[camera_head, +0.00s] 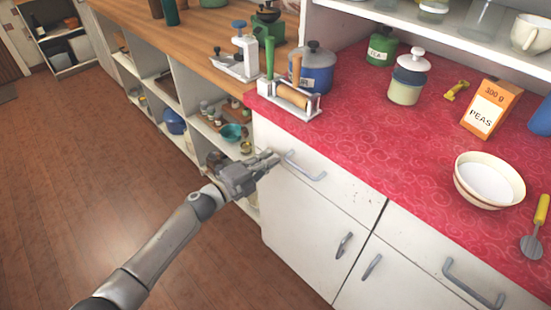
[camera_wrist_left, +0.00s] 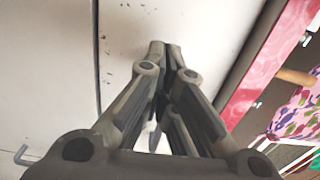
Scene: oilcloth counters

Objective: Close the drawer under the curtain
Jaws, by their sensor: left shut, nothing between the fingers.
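The white drawer front (camera_head: 345,190) lies just under the red counter edge, with a grey bar handle (camera_head: 305,167). It looks flush or nearly so with the cabinet; I cannot tell any small gap. My left gripper (camera_head: 275,157) is shut and empty, its fingertips at the left end of this drawer front, beside the handle. In the left wrist view the shut fingers (camera_wrist_left: 165,47) point at the white front (camera_wrist_left: 215,30); contact is unclear. A patterned pink and green cloth (camera_wrist_left: 290,105), perhaps the curtain, shows at the right there. My right gripper is not in view.
Another drawer with a bar handle (camera_head: 472,285) is at the right, and cupboard doors (camera_head: 315,235) are below. Open shelves stand left; the wooden floor (camera_head: 90,190) is clear.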

